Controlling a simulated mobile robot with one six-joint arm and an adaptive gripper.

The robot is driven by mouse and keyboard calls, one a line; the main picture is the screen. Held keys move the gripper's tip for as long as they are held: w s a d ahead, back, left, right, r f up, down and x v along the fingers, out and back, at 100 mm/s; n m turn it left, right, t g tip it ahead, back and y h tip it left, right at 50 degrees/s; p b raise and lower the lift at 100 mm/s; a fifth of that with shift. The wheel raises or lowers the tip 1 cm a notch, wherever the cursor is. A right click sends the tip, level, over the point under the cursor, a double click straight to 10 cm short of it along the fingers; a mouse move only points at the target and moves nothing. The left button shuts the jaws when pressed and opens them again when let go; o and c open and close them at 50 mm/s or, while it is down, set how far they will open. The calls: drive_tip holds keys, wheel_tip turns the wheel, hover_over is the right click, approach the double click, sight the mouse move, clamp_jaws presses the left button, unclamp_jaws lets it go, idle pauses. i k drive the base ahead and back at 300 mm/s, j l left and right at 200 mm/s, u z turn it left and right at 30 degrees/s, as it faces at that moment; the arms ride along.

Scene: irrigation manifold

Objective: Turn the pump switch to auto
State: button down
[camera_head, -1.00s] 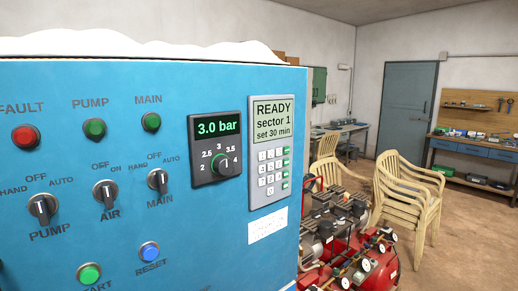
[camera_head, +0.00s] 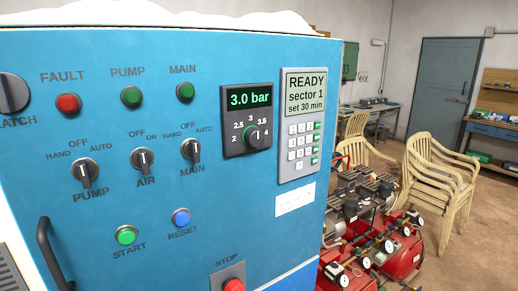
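The pump switch (camera_head: 85,173) is a dark rotary knob at the left of the row of switches on the blue control panel (camera_head: 130,210). HAND is printed at its left, OFF above it and AUTO at its right, with PUMP below. Its grip bar stands roughly upright, seemingly in line with OFF; the exact pointer position is small to read. A green pump lamp (camera_head: 131,97) sits higher up. My gripper is not in view, and nothing touches the switch.
The air switch (camera_head: 143,160) and main switch (camera_head: 191,151) are close to the right. Start (camera_head: 126,235), reset (camera_head: 181,218) and red stop (camera_head: 233,284) buttons sit below. A dark handle (camera_head: 53,255) sticks out at lower left. Red compressors (camera_head: 400,255) and stacked chairs (camera_head: 440,180) stand at right.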

sight(84, 171)
drive_tip(key=u, duration=1.65)
